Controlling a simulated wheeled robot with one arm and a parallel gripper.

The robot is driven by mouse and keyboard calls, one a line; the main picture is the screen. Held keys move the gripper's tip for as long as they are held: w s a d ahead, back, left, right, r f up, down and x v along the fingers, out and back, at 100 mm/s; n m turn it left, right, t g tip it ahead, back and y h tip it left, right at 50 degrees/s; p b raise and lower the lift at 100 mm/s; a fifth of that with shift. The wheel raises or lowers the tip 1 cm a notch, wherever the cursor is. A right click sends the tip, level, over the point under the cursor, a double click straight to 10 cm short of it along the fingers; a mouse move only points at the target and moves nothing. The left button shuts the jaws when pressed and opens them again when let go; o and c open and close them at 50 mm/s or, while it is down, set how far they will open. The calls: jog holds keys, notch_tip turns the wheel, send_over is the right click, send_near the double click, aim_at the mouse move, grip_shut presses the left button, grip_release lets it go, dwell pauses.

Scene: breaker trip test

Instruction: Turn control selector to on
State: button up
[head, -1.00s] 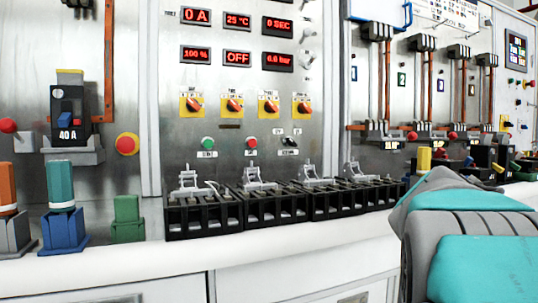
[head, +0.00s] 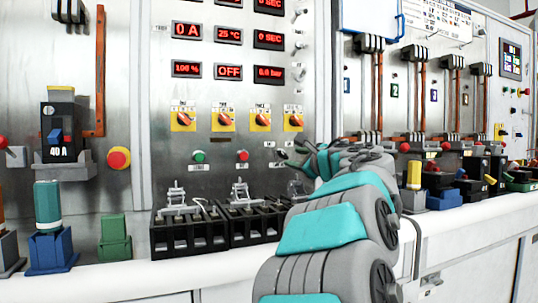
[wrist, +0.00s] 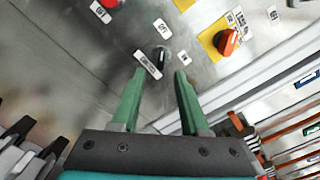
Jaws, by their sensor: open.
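The control selector (wrist: 163,56) is a small black knob on the metal panel, with small labels around it. In the wrist view it shows just beyond and between the two green fingertips of my gripper (wrist: 160,73). The fingers are apart, with nothing between them that I can see held. Whether they touch the knob cannot be told. In the head view my gripper (head: 296,155) is at the lower right of the central panel, and it and my arm largely hide the selector.
Orange rotary switches on yellow plates (head: 223,120) sit above, with a green button (head: 198,156) and a red button (head: 243,155) to the left. Black terminal blocks (head: 178,235) stand on the white ledge (head: 130,272) below. Copper bars (head: 420,95) rise at right.

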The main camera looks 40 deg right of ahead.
aim_at(284, 155)
jog(key=shift+p+x, duration=1.05)
jog(key=shift+x, duration=2.8)
jog(key=shift+d, duration=0.15)
jog(key=shift+c, duration=0.2)
grip_shut()
